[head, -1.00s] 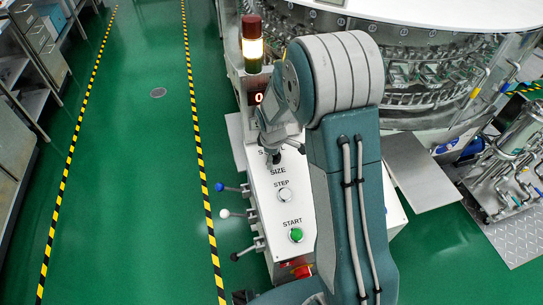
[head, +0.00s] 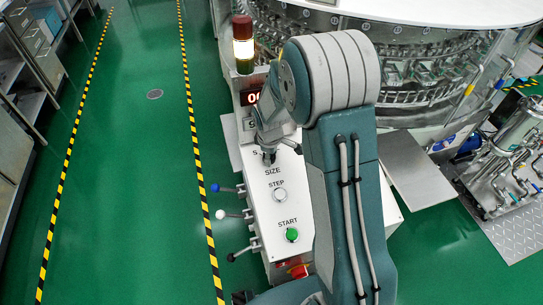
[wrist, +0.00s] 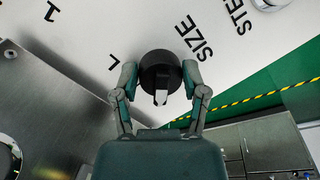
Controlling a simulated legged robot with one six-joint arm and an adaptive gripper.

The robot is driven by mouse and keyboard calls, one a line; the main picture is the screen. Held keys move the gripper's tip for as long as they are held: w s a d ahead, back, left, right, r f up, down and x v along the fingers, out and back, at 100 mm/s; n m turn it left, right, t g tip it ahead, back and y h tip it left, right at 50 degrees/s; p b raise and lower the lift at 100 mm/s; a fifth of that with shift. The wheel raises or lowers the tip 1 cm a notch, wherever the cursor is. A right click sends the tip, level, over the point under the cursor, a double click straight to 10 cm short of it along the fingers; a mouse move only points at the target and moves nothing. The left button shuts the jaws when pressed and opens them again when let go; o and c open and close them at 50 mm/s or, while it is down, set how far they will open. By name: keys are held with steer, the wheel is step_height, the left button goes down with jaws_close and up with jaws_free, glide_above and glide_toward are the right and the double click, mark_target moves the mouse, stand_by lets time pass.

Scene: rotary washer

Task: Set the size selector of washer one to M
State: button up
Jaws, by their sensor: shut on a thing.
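The size selector (wrist: 158,70) is a round black knob with a pale pointer tab, on a white control panel (head: 298,213). In the wrist view, the word SIZE is to its right and an L to its left; I cannot make out an M. My gripper (wrist: 160,77) has one finger on each side of the knob and is shut on it. In the head view, my gripper (head: 268,156) is at the panel just above the SIZE label, and it mostly hides the knob.
Below SIZE are a white STEP button (head: 279,195) and a green START button (head: 291,235). Several ball-ended levers, including a blue one (head: 216,187), stick out at the panel's left. A lit signal tower (head: 243,47) stands behind. Green floor is open on the left.

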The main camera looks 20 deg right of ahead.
steer(key=shift+s+a+f+m, duration=0.2)
steer(key=shift+s+f+m, duration=0.1)
steer(key=shift+m, duration=0.3)
stand_by(1.2)
steer(key=o, duration=1.2)
steer(key=shift+a+r, duration=0.1)
steer(key=shift+w+a, duration=0.1)
steer(key=shift+w, duration=0.05)
steer(key=shift+r, duration=0.15)
steer(key=shift+d+r, duration=0.2)
steer(key=shift+r, duration=0.05)
steer(key=shift+s+a+r, duration=0.15)
steer(key=shift+s+r, duration=0.15)
steer(key=shift+r, duration=1.6)
steer(key=shift+s+a+r, duration=0.2)
steer(key=shift+s+r, duration=0.1)
steer(key=shift+r, duration=1.6)
steer(key=shift+s+a+r, duration=0.15)
steer(key=shift+s+r, duration=0.15)
steer(key=shift+r, duration=1.6)
